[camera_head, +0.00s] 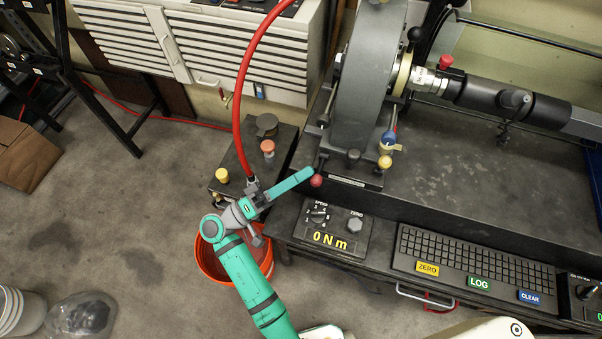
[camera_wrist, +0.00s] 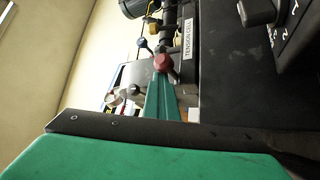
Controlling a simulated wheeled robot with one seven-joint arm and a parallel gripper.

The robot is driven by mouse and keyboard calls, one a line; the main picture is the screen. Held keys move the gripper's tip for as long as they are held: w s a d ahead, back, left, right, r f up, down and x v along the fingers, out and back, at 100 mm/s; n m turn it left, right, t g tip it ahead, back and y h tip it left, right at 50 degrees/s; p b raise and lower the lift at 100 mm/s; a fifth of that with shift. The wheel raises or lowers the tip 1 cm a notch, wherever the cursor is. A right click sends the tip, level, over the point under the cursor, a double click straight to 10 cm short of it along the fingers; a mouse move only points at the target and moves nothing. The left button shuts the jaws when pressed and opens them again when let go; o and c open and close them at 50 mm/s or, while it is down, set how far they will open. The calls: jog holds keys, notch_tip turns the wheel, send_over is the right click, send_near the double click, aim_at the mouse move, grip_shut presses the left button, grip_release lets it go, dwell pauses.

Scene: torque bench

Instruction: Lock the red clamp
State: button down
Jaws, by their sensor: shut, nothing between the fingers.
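A red ball knob (camera_head: 316,181) sits low on the near left corner of the test machine's base, and it also shows in the wrist view (camera_wrist: 163,63); I take it as the red clamp's handle. My gripper (camera_head: 311,173) is a teal pair of fingers, shut and empty, with its tips right at this red knob. In the wrist view the fingers (camera_wrist: 162,100) point straight at the knob, and I cannot tell whether they touch it. The clamp's body is mostly hidden behind the knob and fingers. A second red knob (camera_head: 446,62) stands on the shaft farther back.
A blue knob (camera_head: 389,138) and a yellow knob (camera_head: 385,162) stand right of the red knob. A control box (camera_head: 333,229) reading 0 Nm and a keyboard (camera_head: 474,262) lie in front. An orange bucket (camera_head: 207,262) stands below my arm. A red hose (camera_head: 240,110) rises beside the wrist.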

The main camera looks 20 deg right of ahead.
jog(key=shift+s+d+f, duration=0.2)
jog(key=shift+f, duration=0.1)
jog(key=w+v, duration=0.1)
jog(key=v, duration=0.9)
jog(key=shift+s+a, duration=0.4)
jog(key=shift+a, duration=0.15)
